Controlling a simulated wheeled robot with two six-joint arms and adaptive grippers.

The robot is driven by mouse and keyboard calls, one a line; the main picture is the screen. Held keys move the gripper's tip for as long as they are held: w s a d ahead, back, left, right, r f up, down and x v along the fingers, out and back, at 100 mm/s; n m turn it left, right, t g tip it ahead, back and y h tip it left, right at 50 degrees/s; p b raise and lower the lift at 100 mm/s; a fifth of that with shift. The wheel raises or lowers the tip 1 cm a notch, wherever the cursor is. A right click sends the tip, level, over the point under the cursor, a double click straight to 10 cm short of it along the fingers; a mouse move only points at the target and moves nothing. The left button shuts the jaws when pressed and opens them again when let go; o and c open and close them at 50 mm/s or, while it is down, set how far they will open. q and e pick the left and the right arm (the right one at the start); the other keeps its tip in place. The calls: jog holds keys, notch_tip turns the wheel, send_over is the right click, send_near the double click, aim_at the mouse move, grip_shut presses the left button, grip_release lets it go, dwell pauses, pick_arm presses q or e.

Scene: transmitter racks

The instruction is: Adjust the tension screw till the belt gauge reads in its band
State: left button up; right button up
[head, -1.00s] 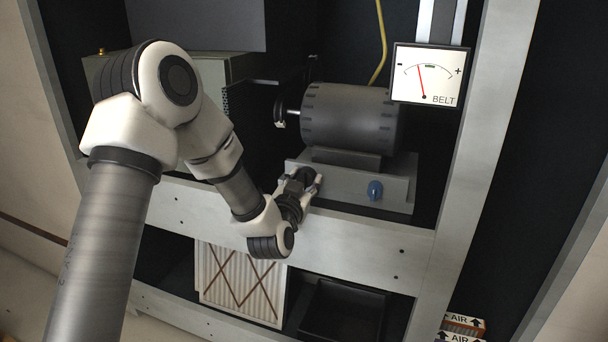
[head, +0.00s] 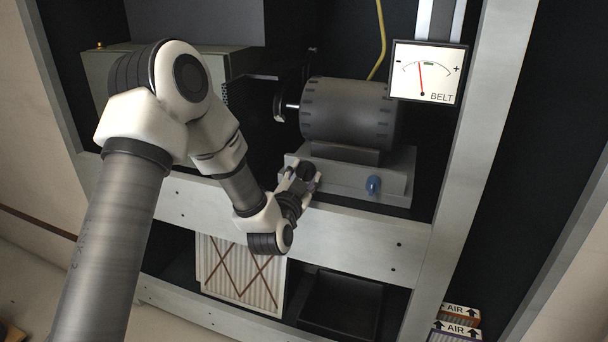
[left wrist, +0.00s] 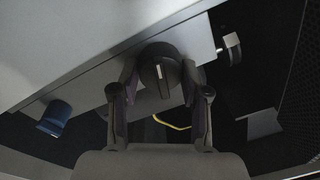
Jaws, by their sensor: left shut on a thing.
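The belt gauge (head: 429,72) is a white dial marked BELT at the upper right. Its red needle points a little left of upright, left of the short green band. A black round knob (head: 306,171) with a white pointer line, apparently the tension screw, is on the front of the grey motor base (head: 340,182). In the left wrist view the knob (left wrist: 160,72) sits between the two fingers. My left gripper (head: 300,176) is shut on this knob. My right gripper is not in view.
A blue knob (head: 374,185) is on the same base, right of the black one. The grey motor (head: 350,112) stands above. A pale frame beam (head: 340,243) runs below. A pleated filter (head: 240,275) and a black tray (head: 340,305) lie lower.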

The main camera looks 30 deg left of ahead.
pick_arm(q)
jog(key=o, duration=1.1)
jog(key=shift+o, duration=0.2)
jog(key=v, duration=0.7)
jog(key=shift+s, duration=0.2)
